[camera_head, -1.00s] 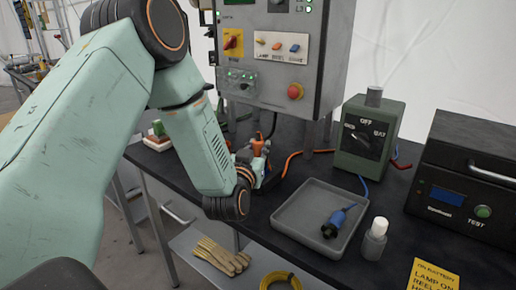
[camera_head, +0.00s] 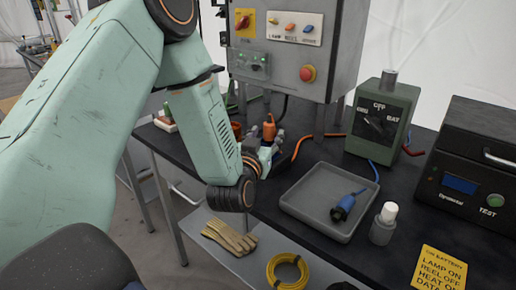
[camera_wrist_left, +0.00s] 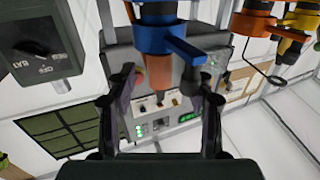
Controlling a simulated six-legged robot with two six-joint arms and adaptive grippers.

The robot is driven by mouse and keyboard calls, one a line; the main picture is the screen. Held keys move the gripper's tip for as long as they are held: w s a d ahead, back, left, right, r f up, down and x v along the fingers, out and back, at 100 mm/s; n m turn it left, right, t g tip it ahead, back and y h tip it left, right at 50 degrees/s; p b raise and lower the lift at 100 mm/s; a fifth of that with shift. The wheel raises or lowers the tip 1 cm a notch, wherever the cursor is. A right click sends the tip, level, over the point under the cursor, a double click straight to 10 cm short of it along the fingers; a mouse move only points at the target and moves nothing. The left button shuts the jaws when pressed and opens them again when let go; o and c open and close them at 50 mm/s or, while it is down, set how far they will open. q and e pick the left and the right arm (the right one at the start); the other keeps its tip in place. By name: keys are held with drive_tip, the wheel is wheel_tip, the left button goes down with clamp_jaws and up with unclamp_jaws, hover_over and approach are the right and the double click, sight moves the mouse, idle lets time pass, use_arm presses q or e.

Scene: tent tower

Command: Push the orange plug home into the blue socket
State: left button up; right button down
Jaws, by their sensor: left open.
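The orange plug (camera_head: 269,128) stands upright at the back of the bench, below the control cabinet, with its body clear above my left gripper (camera_head: 270,153). In the left wrist view the orange plug (camera_wrist_left: 158,73) lines up with the blue socket (camera_wrist_left: 168,41), which has a lever-like side tab. They meet there, but I cannot tell how deep the plug sits. The open fingers of my left gripper (camera_wrist_left: 167,84) stand on either side of the plug, with gaps visible. In the head view the fingers hide the blue socket. My right gripper is not in view.
A grey tray (camera_head: 296,202) holding a blue connector (camera_head: 345,205) lies right of my gripper. A white-capped bottle (camera_head: 384,224), green switch box (camera_head: 378,120) and black tester (camera_head: 470,165) stand further right. The cabinet (camera_head: 290,55) hangs close behind. Yellow-orange connectors (camera_wrist_left: 280,28) sit beside the socket.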

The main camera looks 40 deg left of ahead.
use_arm(q)
drive_tip(key=v, duration=0.9)
drive_tip(key=shift+s+d, duration=0.1)
idle(0.3)
